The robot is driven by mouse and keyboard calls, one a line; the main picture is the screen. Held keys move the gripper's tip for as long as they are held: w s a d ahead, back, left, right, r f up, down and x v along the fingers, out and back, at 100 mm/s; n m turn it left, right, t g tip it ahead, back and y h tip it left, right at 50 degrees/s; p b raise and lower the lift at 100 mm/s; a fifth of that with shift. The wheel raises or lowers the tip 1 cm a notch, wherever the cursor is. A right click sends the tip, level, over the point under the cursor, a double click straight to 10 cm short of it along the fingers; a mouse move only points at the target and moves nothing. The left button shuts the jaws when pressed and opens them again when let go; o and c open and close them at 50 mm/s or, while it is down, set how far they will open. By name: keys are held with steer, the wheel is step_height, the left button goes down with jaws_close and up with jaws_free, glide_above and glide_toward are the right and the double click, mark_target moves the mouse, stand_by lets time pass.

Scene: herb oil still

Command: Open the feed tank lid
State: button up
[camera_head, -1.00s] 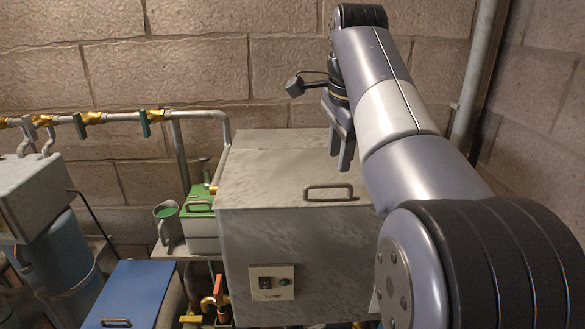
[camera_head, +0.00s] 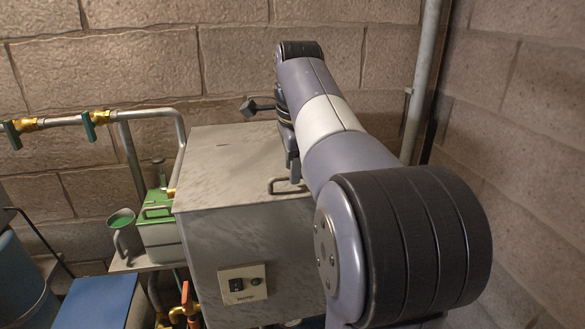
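A grey metal tank (camera_head: 230,245) with a flat lid (camera_head: 235,155) stands in the middle of the view; I take it for the feed tank, though no name shows on it. The lid lies flat and shut on top. A bar handle (camera_head: 275,190) sits near the lid's front edge, its right end close behind my arm. My gripper (camera_head: 294,168) points down over the lid, right at or just behind the handle. I cannot tell whether it touches the handle. The fingers overlap in this view, so their gap is hidden.
A green-topped box (camera_head: 157,205) and a grey jug (camera_head: 124,238) stand left of the tank. A pipe with green-handled valves (camera_head: 88,126) runs along the back wall. A blue lid (camera_head: 95,302) is at lower left. An upright pipe (camera_head: 424,80) stands in the right corner.

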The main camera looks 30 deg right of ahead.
steer(key=shift+f, duration=0.35)
steer(key=shift+c, duration=0.3)
jaws_close()
